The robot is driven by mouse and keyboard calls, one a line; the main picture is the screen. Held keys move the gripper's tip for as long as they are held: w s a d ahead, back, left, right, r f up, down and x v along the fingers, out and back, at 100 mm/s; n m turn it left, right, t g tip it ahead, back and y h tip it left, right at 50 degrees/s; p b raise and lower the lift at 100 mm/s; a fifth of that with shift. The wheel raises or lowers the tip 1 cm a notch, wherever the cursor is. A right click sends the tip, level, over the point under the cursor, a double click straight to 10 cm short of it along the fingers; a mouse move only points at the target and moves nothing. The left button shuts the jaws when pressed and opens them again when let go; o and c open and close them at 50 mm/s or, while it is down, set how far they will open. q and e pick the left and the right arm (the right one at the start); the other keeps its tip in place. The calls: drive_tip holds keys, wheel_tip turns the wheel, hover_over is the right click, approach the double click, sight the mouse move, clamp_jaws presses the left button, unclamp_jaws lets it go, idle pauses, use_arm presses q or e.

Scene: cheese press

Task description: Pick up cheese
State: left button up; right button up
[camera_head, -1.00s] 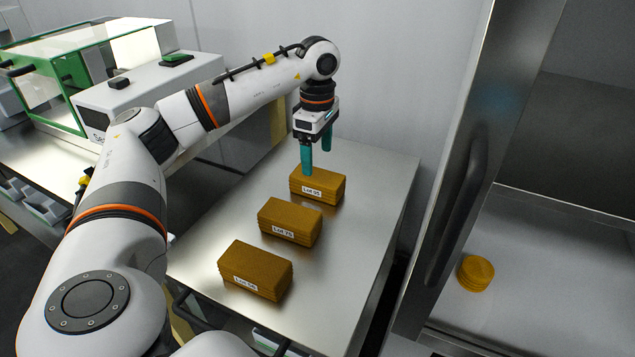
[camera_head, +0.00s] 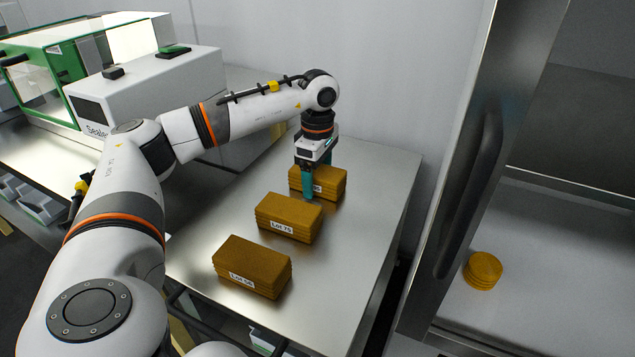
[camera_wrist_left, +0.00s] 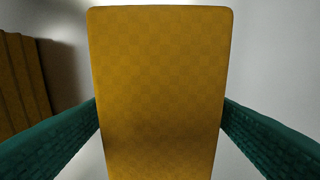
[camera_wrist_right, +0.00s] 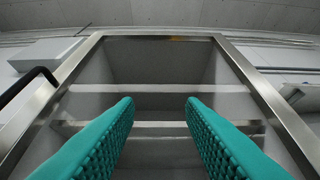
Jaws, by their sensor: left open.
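Three yellow-brown cheese blocks with white lot labels lie in a row on a steel table (camera_head: 375,215): a far block (camera_head: 338,182), a middle block (camera_head: 290,215) and a near block (camera_head: 252,265). My left gripper (camera_head: 318,177) points down at the far block, with its teal fingers low and one in front of the label. In the left wrist view the far block (camera_wrist_left: 160,70) lies between the parted fingers (camera_wrist_left: 160,105); whether they touch it is unclear. My right gripper (camera_wrist_right: 160,102) shows only in its wrist view, open and empty.
A sealing machine (camera_head: 150,85) and a green-framed clear box (camera_head: 45,85) stand at the left. At the right, a steel cabinet door with a dark handle (camera_head: 470,195) borders a shelf holding a round cheese stack (camera_head: 482,270). The table's right side is bare.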

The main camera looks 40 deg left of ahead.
use_arm(q)
drive_tip(key=c, duration=1.3)
